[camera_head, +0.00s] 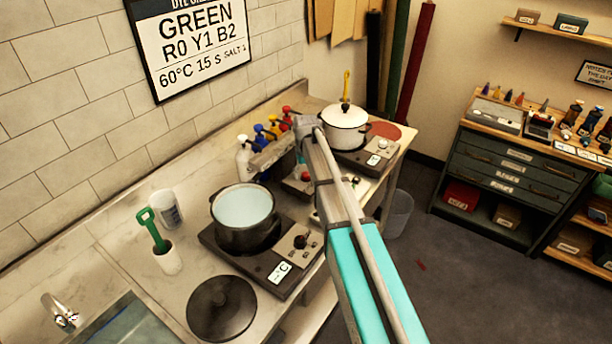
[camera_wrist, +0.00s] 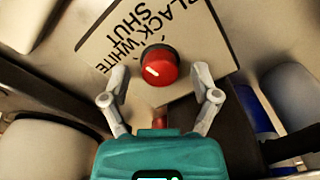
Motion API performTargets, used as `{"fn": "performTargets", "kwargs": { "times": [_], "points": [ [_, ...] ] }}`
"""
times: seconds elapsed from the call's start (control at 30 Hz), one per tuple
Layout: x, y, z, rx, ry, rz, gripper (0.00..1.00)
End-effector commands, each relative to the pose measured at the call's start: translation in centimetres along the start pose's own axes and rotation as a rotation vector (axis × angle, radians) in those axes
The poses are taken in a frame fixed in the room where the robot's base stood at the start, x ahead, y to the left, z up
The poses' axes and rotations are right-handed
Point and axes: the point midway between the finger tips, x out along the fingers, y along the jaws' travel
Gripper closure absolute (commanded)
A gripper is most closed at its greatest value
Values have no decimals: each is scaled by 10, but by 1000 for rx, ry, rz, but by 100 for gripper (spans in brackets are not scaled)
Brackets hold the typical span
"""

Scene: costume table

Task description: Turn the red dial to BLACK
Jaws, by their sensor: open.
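The red dial (camera_wrist: 159,66) sits on a black collar in the middle of a pale label plate (camera_wrist: 195,55) in the wrist view. The plate reads BLACK, WHITE and SHUT, turned at a slant. A short white mark on the dial's face points to the lower left of the picture; I cannot tell exactly which word it lines up with. My gripper (camera_wrist: 160,84) is open and empty, one finger on each side of the dial, with gaps visible. In the head view a small red knob (camera_head: 305,177) shows beside my arm, and my gripper's fingers are not clear there.
A large open pot (camera_head: 243,232) stands on a hotplate (camera_head: 278,285) in front. A white lidded pot (camera_head: 345,138) stands behind. Bottles with coloured caps (camera_head: 259,131) line the wall side. A black round lid (camera_head: 221,308) and a green-handled tool (camera_head: 152,230) are on the counter.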

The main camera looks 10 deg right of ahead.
Motion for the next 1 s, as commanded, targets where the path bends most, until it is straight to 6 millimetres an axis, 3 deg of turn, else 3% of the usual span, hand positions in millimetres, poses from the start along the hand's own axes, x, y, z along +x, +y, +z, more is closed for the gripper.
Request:
{"fn": "performTargets", "kwargs": {
  "times": [0.3,0.7,1.0],
  "points": [
    [0,0,0,0,0,0,23],
    [0,0,0,0,0,0,98],
    [0,0,0,16,0,0,100]
  ]
}}
